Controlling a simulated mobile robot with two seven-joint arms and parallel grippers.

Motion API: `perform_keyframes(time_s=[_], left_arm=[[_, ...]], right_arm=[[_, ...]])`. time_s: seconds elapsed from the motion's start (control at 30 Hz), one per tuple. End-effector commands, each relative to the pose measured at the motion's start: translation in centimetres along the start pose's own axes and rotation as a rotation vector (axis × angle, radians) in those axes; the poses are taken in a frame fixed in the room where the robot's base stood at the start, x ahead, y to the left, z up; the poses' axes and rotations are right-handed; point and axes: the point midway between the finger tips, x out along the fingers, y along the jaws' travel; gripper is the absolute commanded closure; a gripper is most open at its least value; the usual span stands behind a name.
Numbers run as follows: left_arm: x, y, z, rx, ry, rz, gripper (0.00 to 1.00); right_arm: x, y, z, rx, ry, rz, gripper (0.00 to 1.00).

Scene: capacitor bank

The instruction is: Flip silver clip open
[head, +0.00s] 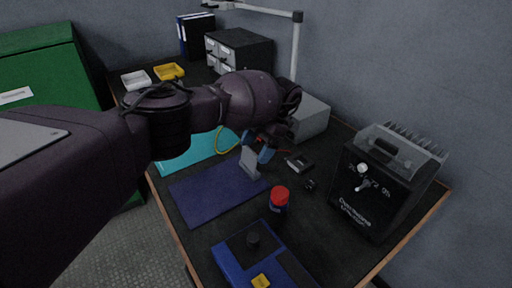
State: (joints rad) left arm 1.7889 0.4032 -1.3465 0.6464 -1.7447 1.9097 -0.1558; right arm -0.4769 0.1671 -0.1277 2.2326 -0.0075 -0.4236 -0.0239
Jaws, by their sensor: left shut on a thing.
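My left arm reaches in from the left across the table. My left gripper (262,148) points down and is shut, with its blue-marked fingers at the top of a silver-grey upright piece (250,163), which looks like the silver clip. This piece stands at the right end of the dark blue mat (205,194). The wrist and fingers hide part of it, and its hinge cannot be made out. A black capacitor bank box (365,196) with a knob and finned top stands at the right. My right gripper is not in view.
A red-capped bottle (280,196) and a blue device (232,264) are near the front. A small black box (299,163) lies right of the gripper. A grey box (311,120), drawers (240,50) and trays (136,80) stand farther back. The dark blue mat's left part is clear.

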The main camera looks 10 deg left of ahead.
Motion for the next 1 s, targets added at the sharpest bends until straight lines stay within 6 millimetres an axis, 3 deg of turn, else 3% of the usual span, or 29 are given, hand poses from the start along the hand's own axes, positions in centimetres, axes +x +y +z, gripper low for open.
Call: perform_keyframes(time_s=[0.03,0.2,0.53,0.77,1.0], left_arm=[[0.3,0.0,0.1,0.002,0.004,-0.001,0.22],[0.2,0.0,0.1,0.002,0.003,-0.001,0.00],[-0.5,0.0,0.1,0.001,0.000,0.000,0.00],[-3.7,0.0,0.4,0.002,0.003,-0.002,0.00],[-7.6,0.0,0.4,0.002,0.004,-0.001,0.00]], right_arm=[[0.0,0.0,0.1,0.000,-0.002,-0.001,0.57],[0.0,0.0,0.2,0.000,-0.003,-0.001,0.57],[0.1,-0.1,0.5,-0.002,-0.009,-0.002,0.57],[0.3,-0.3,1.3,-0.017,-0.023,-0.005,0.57],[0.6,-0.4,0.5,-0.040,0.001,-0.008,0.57]])
